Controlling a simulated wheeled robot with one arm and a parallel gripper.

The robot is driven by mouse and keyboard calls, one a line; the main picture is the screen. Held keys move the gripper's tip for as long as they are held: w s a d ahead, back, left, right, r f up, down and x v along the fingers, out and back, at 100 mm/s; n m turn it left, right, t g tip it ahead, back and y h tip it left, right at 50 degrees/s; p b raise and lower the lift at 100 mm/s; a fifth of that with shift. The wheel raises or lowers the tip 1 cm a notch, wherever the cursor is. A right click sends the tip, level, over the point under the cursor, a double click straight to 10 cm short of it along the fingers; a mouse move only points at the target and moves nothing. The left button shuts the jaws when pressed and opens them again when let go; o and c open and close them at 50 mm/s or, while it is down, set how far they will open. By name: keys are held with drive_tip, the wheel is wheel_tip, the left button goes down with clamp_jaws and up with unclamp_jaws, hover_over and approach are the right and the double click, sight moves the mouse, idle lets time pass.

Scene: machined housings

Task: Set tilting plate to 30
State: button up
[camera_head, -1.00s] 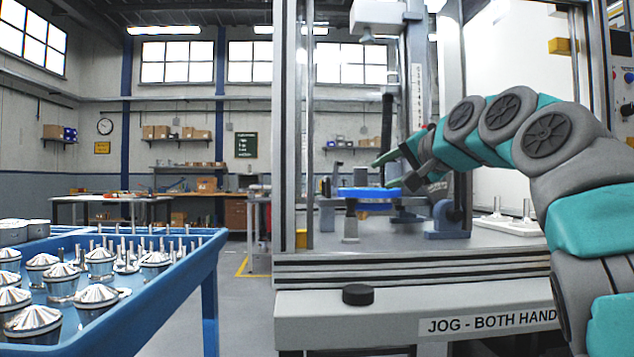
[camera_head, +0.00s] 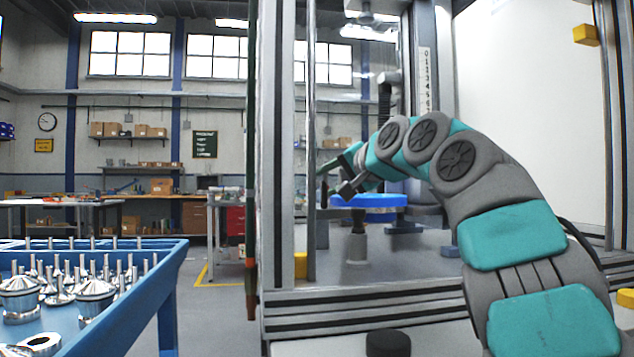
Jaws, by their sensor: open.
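A round blue plate (camera_head: 376,201), which looks like the tilting plate, sits on a dark and grey stand inside the machine frame. I cannot read any angle setting on it. My gripper (camera_head: 326,181) reaches into the machine at the left end of the blue plate, slightly above it. Its green and dark fingers are apart, and nothing shows between them. Whether the fingers touch the plate I cannot tell.
The machine's metal post (camera_head: 311,130) stands close left of my gripper. A numbered vertical scale (camera_head: 427,85) stands behind my arm. A black round button (camera_head: 388,343) is on the machine's front ledge. A blue tray (camera_head: 170,262) of metal parts stands at left, with open floor between.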

drive_tip(key=shift+p+x, duration=0.65)
drive_tip(key=shift+x, duration=1.4)
clamp_jaws()
